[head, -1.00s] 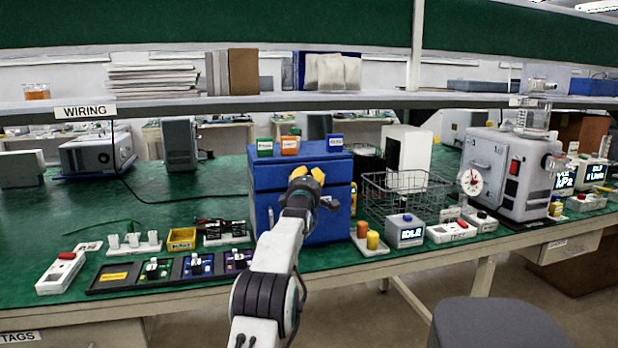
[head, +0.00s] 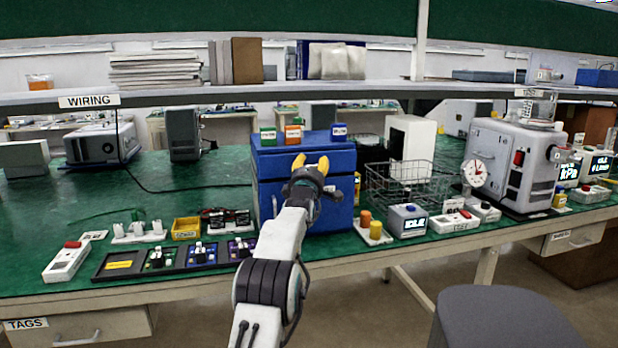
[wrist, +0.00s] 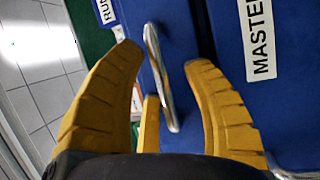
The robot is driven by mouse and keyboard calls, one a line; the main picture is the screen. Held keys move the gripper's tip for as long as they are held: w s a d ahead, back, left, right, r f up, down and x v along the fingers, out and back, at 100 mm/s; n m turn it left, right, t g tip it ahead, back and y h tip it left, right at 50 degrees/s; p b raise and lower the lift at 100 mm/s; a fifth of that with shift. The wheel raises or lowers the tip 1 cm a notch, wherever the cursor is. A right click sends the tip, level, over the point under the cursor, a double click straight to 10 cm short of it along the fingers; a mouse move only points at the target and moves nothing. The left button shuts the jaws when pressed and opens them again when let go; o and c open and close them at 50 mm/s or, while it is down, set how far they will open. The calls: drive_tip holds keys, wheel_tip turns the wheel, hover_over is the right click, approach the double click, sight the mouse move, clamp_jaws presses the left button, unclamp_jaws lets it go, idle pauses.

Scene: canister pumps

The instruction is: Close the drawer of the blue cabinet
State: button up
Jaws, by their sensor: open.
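The blue cabinet (head: 335,215) stands on the green bench. My gripper (head: 311,163) is in front of its face and hides much of it, so in the head view I cannot tell how far any drawer is out. In the wrist view my open gripper (wrist: 162,58) has its yellow fingers spread on either side of a silver bar handle (wrist: 160,75). The handle is on a blue front with a partly cut-off label starting "RU". A dark seam parts it from another blue front labelled "MASTER" (wrist: 259,40). I cannot tell whether the fingers touch the handle.
Small green, orange and blue boxes sit on the cabinet top. Circuit boards in a black tray (head: 125,268) lie at the front left. A grey stool (head: 500,320) is at the lower right.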

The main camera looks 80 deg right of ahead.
drive_tip(key=a+f, duration=0.2)
drive_tip(key=a, duration=0.9)
drive_tip(key=shift+a, duration=0.3)
idle(0.9)
